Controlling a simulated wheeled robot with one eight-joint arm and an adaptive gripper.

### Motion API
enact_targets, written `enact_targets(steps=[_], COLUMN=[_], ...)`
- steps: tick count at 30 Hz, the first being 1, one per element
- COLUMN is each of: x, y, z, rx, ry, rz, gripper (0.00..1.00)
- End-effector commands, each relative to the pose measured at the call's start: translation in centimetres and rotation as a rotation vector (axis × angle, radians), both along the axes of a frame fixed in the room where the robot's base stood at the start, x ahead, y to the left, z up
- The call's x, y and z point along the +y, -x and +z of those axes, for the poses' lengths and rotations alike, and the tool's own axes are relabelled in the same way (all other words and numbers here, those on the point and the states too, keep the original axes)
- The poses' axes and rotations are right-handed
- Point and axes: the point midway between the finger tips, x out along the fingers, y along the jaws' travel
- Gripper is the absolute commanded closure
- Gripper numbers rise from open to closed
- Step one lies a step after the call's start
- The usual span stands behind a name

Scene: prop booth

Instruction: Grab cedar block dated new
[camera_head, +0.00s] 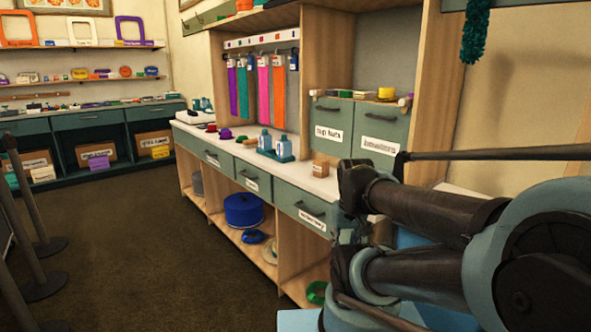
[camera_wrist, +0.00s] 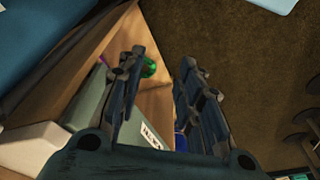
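A small light-brown wooden block (camera_head: 321,166) stands on the white counter top (camera_head: 300,178) in front of the drawer labelled "top hats". A pale mark shows on its front, but I cannot read a date there. My gripper's two dark fingers stand apart in the wrist view (camera_wrist: 162,75), with nothing between them. Behind the gap are the counter's wooden side and a green round thing (camera_wrist: 149,66) on a lower shelf. In the head view my arm covers the counter's right end. I cannot make out the block in the wrist view.
Blue bottles on a teal tray (camera_head: 277,153) stand left of the block, with small coloured hats (camera_head: 226,133) further along. Drawers labelled "top hats" (camera_head: 329,130) and "bowlers" (camera_head: 380,145) rise behind. Rope posts (camera_head: 30,200) stand at left. Brown carpet (camera_head: 140,240) is clear.

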Motion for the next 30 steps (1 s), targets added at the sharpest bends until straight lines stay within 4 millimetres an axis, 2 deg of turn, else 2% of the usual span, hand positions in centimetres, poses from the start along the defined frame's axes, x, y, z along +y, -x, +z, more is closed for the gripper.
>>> enact_targets(steps=[11, 15, 17, 20, 23, 30], x=[0.0, 0.0, 0.1, 0.7, 0.9, 0.9], y=[0.0, 0.6, 0.2, -1.5, -3.9, -10.9], z=[0.0, 0.8, 1.4, 3.3, 6.0, 12.6], rx=[0.000, -0.012, -0.013, -0.012, -0.011, 0.007], ry=[0.000, -0.006, -0.016, -0.051, -0.103, -0.247], rz=[0.000, -0.018, -0.053, -0.160, -0.327, -0.791], gripper=[0.67, 0.37, 0.33, 0.33, 0.33, 0.33])
